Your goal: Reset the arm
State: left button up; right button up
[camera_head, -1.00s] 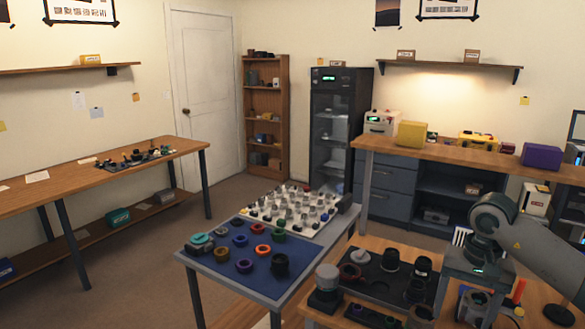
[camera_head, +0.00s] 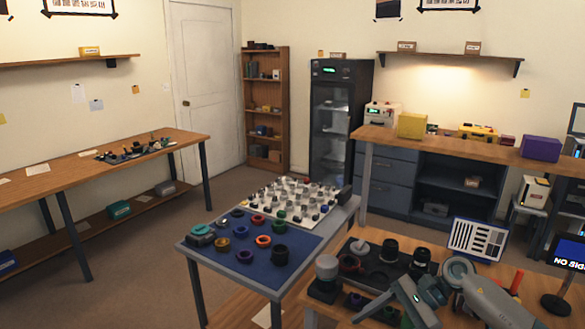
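My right arm comes in from the lower right corner, over the near wooden bench (camera_head: 375,234). Its grey wrist bends down and left, and my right gripper (camera_head: 408,302) is low over the front of the bench, beside the black tray with lens parts. Its fingertips are not clear enough to tell whether it is open or shut, and I see nothing held in it. My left arm and gripper are not in view.
A black tray (camera_head: 372,277) with dark lens parts and a grey-topped cylinder (camera_head: 327,268) stand close left of the arm. A blue mat (camera_head: 213,258) with coloured rings lies farther left. A striped chart (camera_head: 478,240) stands behind the arm. Space above the bench is clear.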

jog(key=w+a+f+m+t+y, duration=0.2)
jog(key=f+m+t+y, duration=0.15)
jog(key=f+m, duration=0.4)
jog(key=w+a+f+m+t+y, duration=0.25)
jog(key=f+m+t, duration=0.2)
jog(key=m, duration=0.55)
jog(key=s+d+f+m+t+h, duration=0.2)
jog(key=d+f+m+h, duration=0.1)
jog(key=f+m, duration=0.45)
jog(key=s+d+f+m+t+h, duration=0.2)
jog(key=s+d+f+m+h, duration=0.15)
jog(key=f+m, duration=0.4)
jog(key=s+d+f+m+t+h, duration=0.1)
jog(key=d+f+m+t+h, duration=0.25)
jog(key=f, duration=0.65)
jog(key=s+d+f+m+g+h, duration=0.25)
jog(key=s+f+m, duration=0.35)
jog(key=s+f, duration=0.4)
jog(key=s+d+f+m+g+h, duration=0.1)
jog(key=s+f+m+g+h, duration=0.25)
jog(key=s+f+m, duration=0.6)
jog(key=s+f+m+g, duration=0.2)
jog(key=s+f+g, duration=0.1)
jog(key=s, duration=1.3)
jog(key=s+a+f+m+g, duration=0.1)
jog(key=s+f+g, duration=0.3)
jog(key=s, duration=1.2)
jog(key=shift+s+a+m, duration=0.25)
jog(key=shift+s+m, duration=0.05)
jog(key=shift+m, duration=0.05)
